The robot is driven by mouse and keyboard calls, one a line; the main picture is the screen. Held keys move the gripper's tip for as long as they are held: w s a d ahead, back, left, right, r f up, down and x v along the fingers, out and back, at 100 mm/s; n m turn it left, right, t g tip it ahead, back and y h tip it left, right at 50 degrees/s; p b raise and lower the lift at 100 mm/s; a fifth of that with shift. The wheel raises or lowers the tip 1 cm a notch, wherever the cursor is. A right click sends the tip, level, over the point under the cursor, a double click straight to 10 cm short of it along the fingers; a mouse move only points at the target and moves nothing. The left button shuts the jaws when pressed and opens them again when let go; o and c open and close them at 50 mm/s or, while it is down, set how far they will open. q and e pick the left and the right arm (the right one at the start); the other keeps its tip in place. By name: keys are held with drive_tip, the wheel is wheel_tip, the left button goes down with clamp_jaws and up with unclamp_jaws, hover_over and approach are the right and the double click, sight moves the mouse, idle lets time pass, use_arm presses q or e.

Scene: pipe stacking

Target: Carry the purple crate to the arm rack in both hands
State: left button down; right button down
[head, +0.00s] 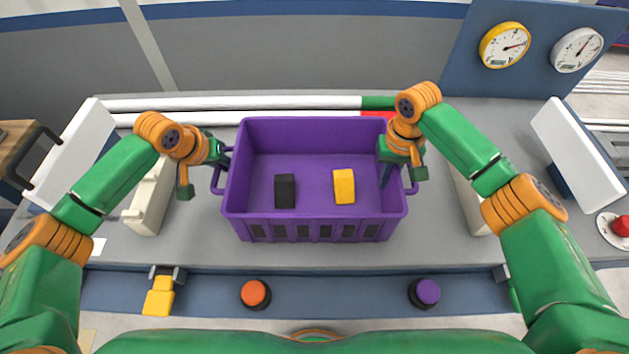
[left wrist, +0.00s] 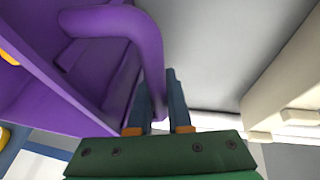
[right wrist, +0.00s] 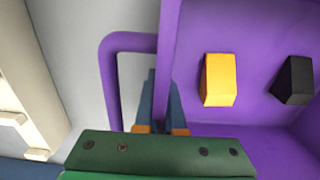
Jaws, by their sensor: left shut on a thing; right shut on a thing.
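The purple crate (head: 314,229) is in the middle of the head view, over the grey table, and looks level. A black block (head: 285,191) and a yellow block (head: 344,186) lie inside it, apart. My left gripper (head: 226,156) is shut on the crate's left handle; the handle (left wrist: 152,45) runs down between the fingers in the left wrist view. My right gripper (head: 387,174) is shut on the crate's right side, with a finger inside the wall; the right handle (right wrist: 108,85) loops beside it. I cannot tell whether the crate touches the table, or which fixture is the arm rack.
White pipes (head: 235,103) lie behind the crate. Cream brackets (head: 150,200) stand on both sides, and slanted white panels (head: 68,155) stand farther out. Orange (head: 255,293) and purple (head: 425,291) buttons are on the front edge. Two gauges (head: 504,45) are at the back right.

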idle(0.3)
